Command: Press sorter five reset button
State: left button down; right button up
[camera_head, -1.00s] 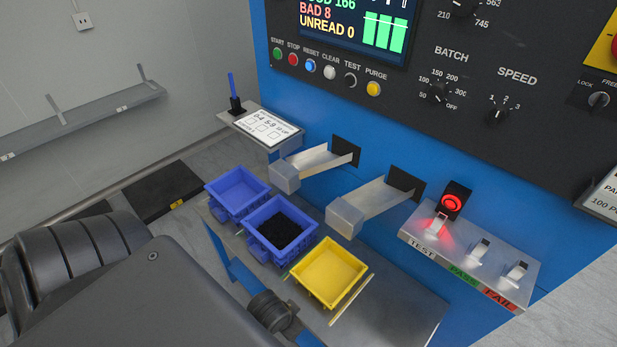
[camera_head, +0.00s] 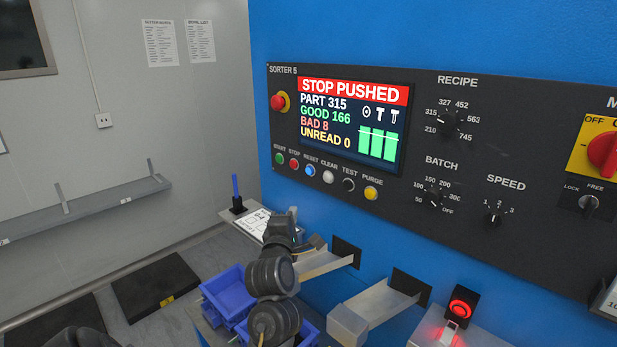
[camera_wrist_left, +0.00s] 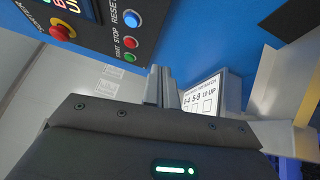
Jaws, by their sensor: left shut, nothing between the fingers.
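The blue reset button (camera_head: 310,171) is third from the left in the button row under the screen of the panel marked SORTER 5 (camera_head: 450,190). It also shows at the top of the left wrist view (camera_wrist_left: 132,18), under the word RESET. My left gripper (camera_head: 293,212) is below the button row, over the paper card on the small shelf, apart from the button. In the left wrist view its fingers (camera_wrist_left: 161,86) are together with nothing between them. The screen (camera_head: 352,122) reads STOP PUSHED. My right gripper is out of view.
Green start (camera_head: 279,158) and red stop (camera_head: 294,163) buttons are left of reset, white clear (camera_head: 328,177) right. A red mushroom button (camera_head: 278,102) is left of the screen. Metal chutes (camera_head: 372,308) and blue bins (camera_head: 228,290) are below. A blue pen (camera_head: 236,186) stands upright.

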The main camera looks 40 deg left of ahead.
aim_at(310, 171)
pick_arm(q)
jog(key=s+a+r+n+y, duration=0.1)
jog(key=a+r+n+y, duration=0.3)
jog(key=r+n, duration=0.2)
jog(key=shift+s+r+n+g, duration=0.3)
jog(key=shift+r+n, duration=0.05)
jog(key=shift+n, duration=0.15)
jog(key=shift+w, duration=0.1)
jog(key=w+b, duration=0.1)
jog(key=w, duration=0.7)
jog(key=shift+w+d, duration=0.35)
jog(key=shift+d, duration=0.05)
jog(key=shift+w, duration=0.15)
dwell(1.3)
jog(key=shift+w, duration=0.25)
